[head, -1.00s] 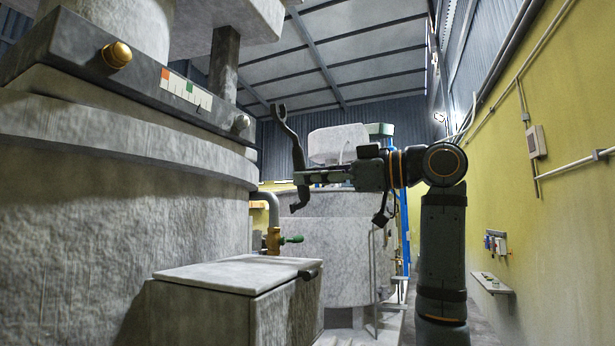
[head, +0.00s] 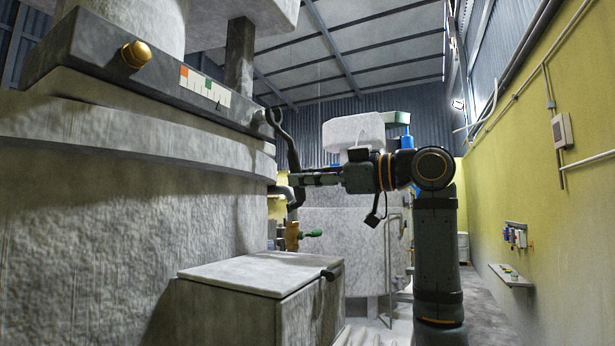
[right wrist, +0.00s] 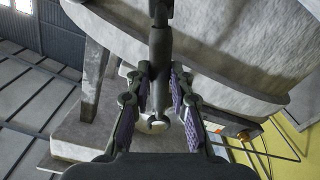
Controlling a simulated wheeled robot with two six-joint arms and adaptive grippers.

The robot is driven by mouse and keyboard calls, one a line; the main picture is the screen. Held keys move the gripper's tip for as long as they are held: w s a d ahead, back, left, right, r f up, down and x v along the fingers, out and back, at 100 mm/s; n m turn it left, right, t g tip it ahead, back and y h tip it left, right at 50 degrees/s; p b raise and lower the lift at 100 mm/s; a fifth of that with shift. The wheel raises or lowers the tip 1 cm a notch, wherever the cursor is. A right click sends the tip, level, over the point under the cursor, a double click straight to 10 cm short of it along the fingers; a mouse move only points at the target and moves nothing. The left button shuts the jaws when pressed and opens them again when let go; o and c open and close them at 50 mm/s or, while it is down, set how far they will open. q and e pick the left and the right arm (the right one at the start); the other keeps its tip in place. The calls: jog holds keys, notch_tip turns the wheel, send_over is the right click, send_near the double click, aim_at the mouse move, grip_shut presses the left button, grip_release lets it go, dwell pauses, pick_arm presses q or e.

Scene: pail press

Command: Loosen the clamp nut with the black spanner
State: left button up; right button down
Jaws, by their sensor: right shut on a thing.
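The black spanner (head: 292,155) stands nearly upright in the head view, its upper open end close beside the grey round nut (head: 259,116) on the press's dark bar. I cannot tell whether it touches the nut. A brass nut (head: 137,54) sits at the bar's left end. I cannot tell which of the two is the clamp nut. My right gripper (head: 298,179) is shut on the spanner's lower part. In the right wrist view the spanner (right wrist: 160,55) runs between the fingers (right wrist: 160,100), with a silvery round part (right wrist: 151,125) behind it. My left gripper is not in view.
The large grey press (head: 120,200) fills the left side. A grey lidded box (head: 255,272) stands below the spanner. The yellow wall (head: 540,200) with a small shelf (head: 510,275) is at right.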

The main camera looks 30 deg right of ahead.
jog(key=shift+w+a, duration=0.1)
jog(key=shift+w, duration=0.05)
dwell(0.5)
jog(key=shift+p+x, duration=0.6)
jog(key=shift+x, duration=0.15)
jog(key=shift+w+a, duration=0.15)
jog(key=shift+w, duration=0.1)
jog(key=d+n, duration=0.1)
jog(key=w+d+r+n, duration=0.1)
jog(key=shift+w+d+r+n, duration=0.15)
jog(key=shift+r+n, duration=0.1)
jog(key=shift+n, duration=0.05)
jog(key=shift+w+d+r+n, duration=0.3)
jog(key=shift+d+r+n, duration=0.2)
jog(key=shift+n, duration=0.2)
jog(key=s+d+r+n, duration=0.3)
jog(key=d+r+n, duration=0.1)
jog(key=d, duration=0.1)
jog(key=shift+n, duration=0.3)
